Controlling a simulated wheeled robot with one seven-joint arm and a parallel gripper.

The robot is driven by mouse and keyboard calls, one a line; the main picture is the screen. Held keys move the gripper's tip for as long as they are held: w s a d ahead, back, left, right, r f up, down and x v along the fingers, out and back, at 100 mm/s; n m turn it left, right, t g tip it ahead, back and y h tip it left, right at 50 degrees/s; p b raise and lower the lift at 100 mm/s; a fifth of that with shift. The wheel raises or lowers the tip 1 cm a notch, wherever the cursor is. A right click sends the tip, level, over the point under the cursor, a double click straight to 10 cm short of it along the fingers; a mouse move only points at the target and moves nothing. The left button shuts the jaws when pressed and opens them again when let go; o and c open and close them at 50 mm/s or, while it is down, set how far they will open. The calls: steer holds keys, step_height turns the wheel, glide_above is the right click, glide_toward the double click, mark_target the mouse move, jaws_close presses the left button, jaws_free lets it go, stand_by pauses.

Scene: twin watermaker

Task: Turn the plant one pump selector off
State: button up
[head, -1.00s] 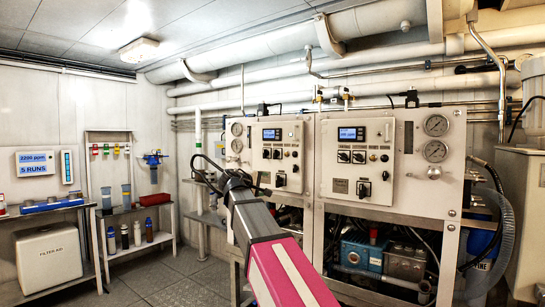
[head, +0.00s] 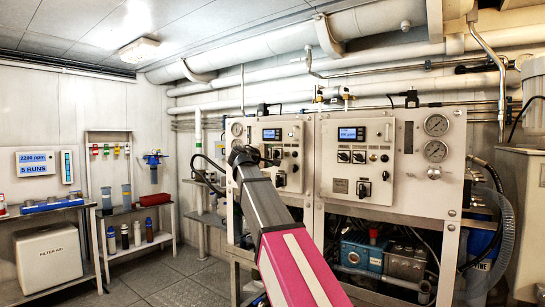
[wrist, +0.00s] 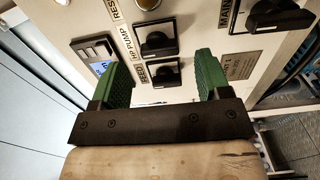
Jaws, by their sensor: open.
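In the wrist view, two black selectors sit on the pale plant panel (wrist: 190,20). One is labelled HP PUMP (wrist: 156,38); the other is labelled FEED (wrist: 163,74). A plate (wrist: 240,66) beside them seems to end in "1". My gripper (wrist: 160,72) has two green fingers spread apart. The FEED selector shows between them, with nothing visibly gripped; I cannot tell the exact gap to the panel. In the head view my gripper (head: 250,155) is in front of the left-hand panel (head: 293,160), partly hiding it.
A larger black MAIN switch (wrist: 270,16) sticks out at the upper right of the wrist view; a small display (wrist: 97,58) is at left. In the head view, a second panel (head: 357,160) stands right, with gauges (head: 435,125) beyond. Floor (head: 170,280) is clear at left.

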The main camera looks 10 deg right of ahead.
mark_target(276, 154)
steer(key=shift+x, duration=1.35)
steer(key=c, duration=0.9)
steer(key=shift+n, duration=0.3)
steer(key=n, duration=0.5)
steer(key=shift+s+n, duration=0.1)
steer(key=shift+n, duration=0.2)
steer(key=n, duration=0.5)
steer(key=shift+d+n, duration=0.1)
steer(key=shift+n, duration=0.2)
